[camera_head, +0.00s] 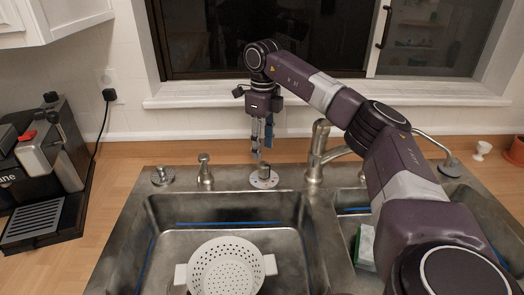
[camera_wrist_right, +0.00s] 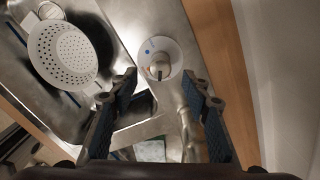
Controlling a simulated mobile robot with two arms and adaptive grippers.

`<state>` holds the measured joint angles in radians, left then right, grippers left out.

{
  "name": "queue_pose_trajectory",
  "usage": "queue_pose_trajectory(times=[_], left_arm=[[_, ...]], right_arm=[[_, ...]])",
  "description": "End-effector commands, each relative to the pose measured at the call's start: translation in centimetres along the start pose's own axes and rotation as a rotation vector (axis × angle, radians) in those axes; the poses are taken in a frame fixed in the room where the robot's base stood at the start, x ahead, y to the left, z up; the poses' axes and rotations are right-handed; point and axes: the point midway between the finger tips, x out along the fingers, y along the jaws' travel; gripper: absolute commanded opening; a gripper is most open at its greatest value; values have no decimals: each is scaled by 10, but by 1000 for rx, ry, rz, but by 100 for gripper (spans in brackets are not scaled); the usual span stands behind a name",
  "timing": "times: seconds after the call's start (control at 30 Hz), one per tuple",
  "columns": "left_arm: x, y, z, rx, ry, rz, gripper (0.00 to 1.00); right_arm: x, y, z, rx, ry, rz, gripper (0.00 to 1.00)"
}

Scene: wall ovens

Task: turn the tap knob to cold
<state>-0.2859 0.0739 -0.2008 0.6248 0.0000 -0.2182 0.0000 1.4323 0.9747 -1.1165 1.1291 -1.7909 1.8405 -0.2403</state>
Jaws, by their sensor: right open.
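The tap knob (camera_head: 264,171) stands on a round white base plate on the steel sink deck, left of the tap (camera_head: 317,152). In the right wrist view the knob (camera_wrist_right: 158,68) shows from above, with a blue mark on the left part of its white plate. My right gripper (camera_head: 259,153) points down just above the knob in the head view. In the wrist view the right gripper (camera_wrist_right: 172,84) has its fingers wide apart and empty, with the knob between and beyond the fingertips. I cannot tell whether a finger touches it. My left gripper is not in view.
A white colander (camera_head: 226,266) sits in the left basin. A soap pump (camera_head: 205,171) stands left of the knob. A coffee machine (camera_head: 48,150) is at the far left. The window sill (camera_head: 200,98) is behind my right arm. A sponge (camera_head: 365,246) is in the right basin.

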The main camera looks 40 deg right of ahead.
Motion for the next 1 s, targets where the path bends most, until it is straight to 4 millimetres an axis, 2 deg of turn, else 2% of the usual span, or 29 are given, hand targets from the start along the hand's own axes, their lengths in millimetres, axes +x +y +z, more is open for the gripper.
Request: queue_pose_trajectory(times=[0.03,0.2,0.4,0.6,0.93,1.0], left_arm=[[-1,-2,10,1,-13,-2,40],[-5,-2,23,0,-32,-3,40],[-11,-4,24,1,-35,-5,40],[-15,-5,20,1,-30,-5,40],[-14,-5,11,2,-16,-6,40],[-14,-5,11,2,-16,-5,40]], right_arm=[[1,0,-1,0,2,-1,44],[18,0,-2,0,6,-1,44],[50,0,-2,-1,5,-1,44],[72,0,-1,0,3,-1,44],[78,0,-1,0,1,-1,44],[78,0,-1,0,1,-1,37]])
